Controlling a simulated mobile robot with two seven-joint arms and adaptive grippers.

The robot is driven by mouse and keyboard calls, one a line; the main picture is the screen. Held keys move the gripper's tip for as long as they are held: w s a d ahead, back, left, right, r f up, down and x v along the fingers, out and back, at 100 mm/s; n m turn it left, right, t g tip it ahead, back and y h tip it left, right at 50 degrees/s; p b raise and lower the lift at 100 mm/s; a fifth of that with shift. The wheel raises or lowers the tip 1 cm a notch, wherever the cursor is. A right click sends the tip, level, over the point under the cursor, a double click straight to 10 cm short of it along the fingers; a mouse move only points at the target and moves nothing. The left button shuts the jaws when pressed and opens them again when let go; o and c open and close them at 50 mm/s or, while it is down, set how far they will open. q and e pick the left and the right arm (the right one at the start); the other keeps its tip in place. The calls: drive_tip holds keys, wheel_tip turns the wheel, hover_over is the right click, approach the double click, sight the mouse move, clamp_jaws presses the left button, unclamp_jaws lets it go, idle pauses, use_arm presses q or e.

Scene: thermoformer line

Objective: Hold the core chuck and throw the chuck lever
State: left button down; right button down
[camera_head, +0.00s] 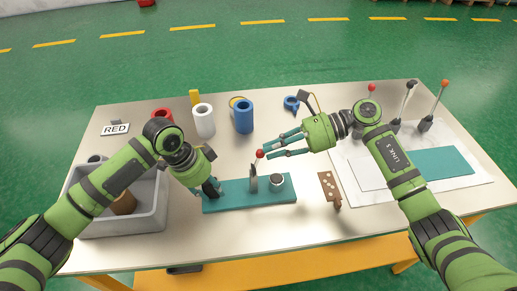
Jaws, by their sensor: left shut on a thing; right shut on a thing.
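The core chuck has a flat teal base (240,199) lying on the table, with a short dark cylinder with a pale top (277,181) on it. The chuck lever (253,180) is a grey upright arm beside that cylinder, with a red ball knob (259,153) on top. My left gripper (211,190) points down at the left end of the teal base and is shut on the chuck there; its fingertips are partly hidden. My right gripper (265,149) reaches in from the right and is shut on the chuck lever at the red knob.
A grey bin (150,215) with a brown roll stands at left. Red (163,115), white (203,120) and blue (243,116) rolls stand behind the chuck. A brown perforated piece (329,188) lies right of the chuck. More levers (444,84) stand at right.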

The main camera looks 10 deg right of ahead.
use_arm(q)
drive_tip(key=shift+r, duration=0.1)
use_arm(e)
drive_tip(key=shift+s+d+f, duration=0.15)
drive_tip(key=shift+d+f, duration=0.35)
drive_tip(key=shift+f, duration=0.15)
use_arm(q)
drive_tip(key=shift+d, duration=0.1)
use_arm(e)
drive_tip(key=shift+d, duration=0.1)
drive_tip(key=shift+d+f, duration=0.5)
drive_tip(key=shift+d, duration=0.15)
drive_tip(key=shift+d+f, duration=0.5)
drive_tip(key=shift+f, duration=0.25)
